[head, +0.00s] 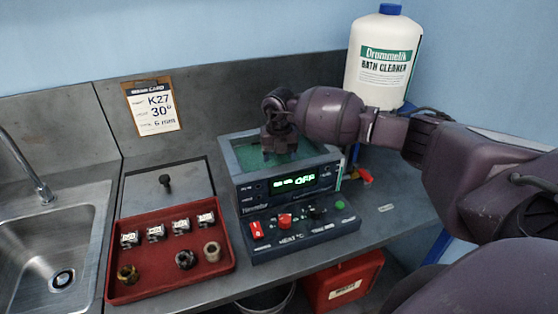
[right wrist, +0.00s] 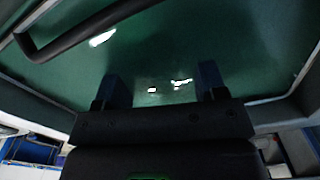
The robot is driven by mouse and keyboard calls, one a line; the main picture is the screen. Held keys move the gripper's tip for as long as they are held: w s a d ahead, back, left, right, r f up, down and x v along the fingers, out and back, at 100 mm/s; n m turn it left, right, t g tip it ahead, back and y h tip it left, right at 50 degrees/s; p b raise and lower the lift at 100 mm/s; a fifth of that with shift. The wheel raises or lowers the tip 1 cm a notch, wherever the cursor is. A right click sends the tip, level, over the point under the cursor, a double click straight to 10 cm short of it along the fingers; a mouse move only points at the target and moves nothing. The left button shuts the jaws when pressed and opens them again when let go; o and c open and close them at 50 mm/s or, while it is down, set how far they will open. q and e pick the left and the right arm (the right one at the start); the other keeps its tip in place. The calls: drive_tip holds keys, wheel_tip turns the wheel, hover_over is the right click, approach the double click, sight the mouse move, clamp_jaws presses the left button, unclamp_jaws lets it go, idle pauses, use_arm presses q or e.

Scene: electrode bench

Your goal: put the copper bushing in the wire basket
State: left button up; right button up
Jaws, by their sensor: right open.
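A red tray (head: 160,289) on the bench holds three small ring-shaped parts: a yellowish one (head: 128,274), a dark one (head: 186,259) and a pale tan one (head: 212,252). I cannot tell for certain which is the copper bushing. My right gripper (head: 280,150) is over the bath with green liquid (head: 245,155). In the right wrist view the fingers (right wrist: 163,88) are apart with nothing between them, above the green surface. A dark bent bar (right wrist: 85,28) crosses that view at upper left. I cannot make out a wire basket. My left gripper is out of view.
Several labelled blocks (head: 155,233) stand in the tray's back row. A control panel (head: 300,222) fronts the bath. A sink (head: 50,250) is at left, a cleaner bottle (head: 384,60) behind at right, and a red bin (head: 343,283) below the bench.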

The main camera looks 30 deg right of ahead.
sight(279, 161)
wheel_tip(279, 161, up, 11)
drive_tip(key=b, duration=0.1)
idle(0.3)
idle(0.5)
